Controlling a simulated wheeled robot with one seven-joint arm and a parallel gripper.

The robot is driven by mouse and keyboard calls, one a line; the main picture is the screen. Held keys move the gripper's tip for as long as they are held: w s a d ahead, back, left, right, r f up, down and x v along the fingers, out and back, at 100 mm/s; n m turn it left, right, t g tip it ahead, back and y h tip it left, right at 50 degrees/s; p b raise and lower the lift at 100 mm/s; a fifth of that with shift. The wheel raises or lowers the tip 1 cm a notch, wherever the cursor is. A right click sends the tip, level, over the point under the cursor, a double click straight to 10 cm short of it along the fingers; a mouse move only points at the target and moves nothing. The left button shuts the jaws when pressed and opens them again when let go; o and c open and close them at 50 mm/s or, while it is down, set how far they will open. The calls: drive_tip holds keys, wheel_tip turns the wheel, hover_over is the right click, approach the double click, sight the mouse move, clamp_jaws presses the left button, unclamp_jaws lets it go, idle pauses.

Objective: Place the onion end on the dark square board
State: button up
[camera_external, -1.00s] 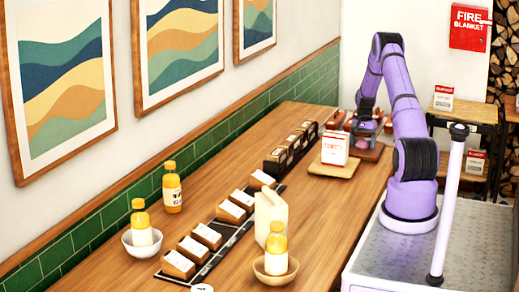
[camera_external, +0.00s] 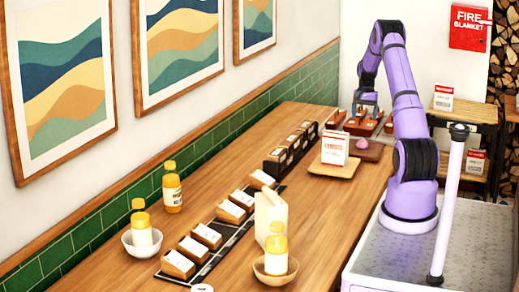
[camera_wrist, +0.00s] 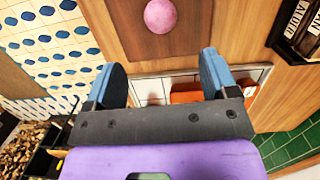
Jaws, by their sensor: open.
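The onion end is a small round pink piece (camera_external: 362,144) resting on the dark square board (camera_external: 374,154) at the far right of the counter. In the wrist view, the onion end (camera_wrist: 160,15) is at the top centre, on the dark brown board (camera_wrist: 125,35) with bare board around it. My gripper (camera_external: 367,110) is raised beyond the board, clear of the onion end. In the wrist view, my gripper's two blue fingers (camera_wrist: 164,75) are spread wide with nothing between them.
A light wooden board (camera_external: 320,170) with a red-and-white card (camera_external: 335,146) stands close in front. Red-brown containers (camera_external: 364,124) lie behind the dark board. A dark label rack (camera_external: 288,152) is to the left. The counter's middle (camera_external: 320,205) is clear.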

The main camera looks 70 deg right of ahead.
drive_tip(key=w+a+r+n+h, duration=0.1)
drive_tip(key=w+a+r+n, duration=0.1)
drive_tip(key=w+a+r, duration=0.4)
drive_tip(key=w+a+r+n, duration=0.2)
drive_tip(key=w+a+r, duration=0.1)
drive_tip(key=a+r, duration=0.5)
drive_tip(key=w+a+r+n+t, duration=0.1)
drive_tip(key=a+r, duration=0.3)
drive_tip(key=a, duration=0.3)
drive_tip(key=a+r+n+h, duration=0.1)
drive_tip(key=a+r+n, duration=0.15)
drive_tip(key=a, duration=0.45)
drive_tip(key=w+a+r+n+t, duration=0.1)
drive_tip(key=a+r, duration=0.4)
drive_tip(key=a, duration=0.2)
drive_tip(key=s+a+r+n+t, duration=0.15)
drive_tip(key=s+a, duration=0.25)
drive_tip(key=a, duration=0.5)
drive_tip(key=s+a+r+n, duration=0.3)
drive_tip(key=s+a, duration=0.1)
drive_tip(key=a, duration=0.5)
drive_tip(key=s+a+f+n+t, duration=0.1)
drive_tip(key=s+a+n, duration=0.1)
drive_tip(key=s+a, duration=0.3)
drive_tip(key=s+a+f+n+t, duration=0.1)
drive_tip(key=s+a+f+n, duration=0.1)
drive_tip(key=s+a, duration=0.3)
drive_tip(key=s, duration=0.3)
drive_tip(key=shift+s+a+f+n+y, duration=0.15)
drive_tip(key=shift+a+f+n+y, duration=0.15)
